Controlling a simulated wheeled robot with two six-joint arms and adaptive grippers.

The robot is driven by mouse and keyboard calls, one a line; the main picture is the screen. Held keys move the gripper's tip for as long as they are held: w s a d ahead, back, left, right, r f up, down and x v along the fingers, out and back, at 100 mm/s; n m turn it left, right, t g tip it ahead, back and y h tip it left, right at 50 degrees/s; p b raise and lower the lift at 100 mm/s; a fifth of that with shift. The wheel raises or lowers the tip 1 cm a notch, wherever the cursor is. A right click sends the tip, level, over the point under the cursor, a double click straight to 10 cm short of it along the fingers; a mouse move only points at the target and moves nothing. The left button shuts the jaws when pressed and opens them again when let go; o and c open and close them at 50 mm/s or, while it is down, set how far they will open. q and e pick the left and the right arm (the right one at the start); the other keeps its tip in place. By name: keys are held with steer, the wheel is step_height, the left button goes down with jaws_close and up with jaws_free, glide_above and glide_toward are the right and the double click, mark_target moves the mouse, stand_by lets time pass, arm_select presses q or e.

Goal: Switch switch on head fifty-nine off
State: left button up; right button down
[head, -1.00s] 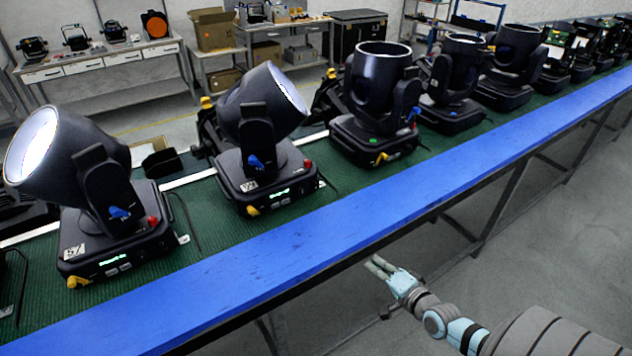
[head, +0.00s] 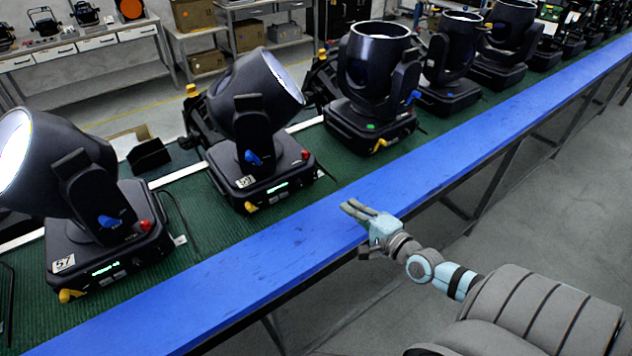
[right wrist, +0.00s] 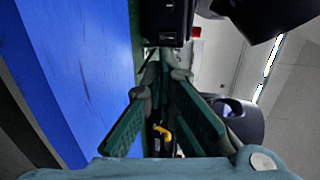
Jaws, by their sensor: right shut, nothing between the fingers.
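Head fifty-nine (head: 250,112), a black moving light with a label that seems to read 59 (head: 245,181), stands on the green belt left of centre. Its base has a lit green display (head: 278,188), a red part (head: 305,155) at its right corner and a yellow part (head: 251,207) at its front left. I cannot tell which small part is the switch. My right gripper (head: 354,207) is shut and empty over the blue rail, right of this base and apart from it. Its fingers also show in the right wrist view (right wrist: 166,78). My left gripper is out of view.
The blue rail (head: 225,290) runs diagonally along the front of the green belt. Head 57 (head: 100,235) stands at the left; another black light (head: 370,115) stands right of fifty-nine, with several more beyond. Open floor (head: 540,225) lies at the right.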

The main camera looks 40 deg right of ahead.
steer(key=shift+s+d+r, duration=0.2)
steer(key=shift+s+r, duration=0.05)
steer(key=shift+s, duration=0.4)
glide_toward(316, 179)
steer(key=w+b, duration=0.3)
steer(key=b, duration=0.2)
steer(key=w+f+b, duration=0.1)
steer(key=w+b, duration=0.2)
steer(key=b, duration=0.1)
steer(key=shift+w+f+b, duration=0.2)
steer(key=shift+w+b, duration=0.05)
steer(key=shift+b, duration=0.1)
steer(key=shift+w+r, duration=0.15)
steer(key=shift+w, duration=0.15)
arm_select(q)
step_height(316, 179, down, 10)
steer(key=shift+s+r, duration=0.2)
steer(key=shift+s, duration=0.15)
arm_select(e)
steer(key=shift+r, duration=0.1)
steer(key=shift+s, duration=0.1)
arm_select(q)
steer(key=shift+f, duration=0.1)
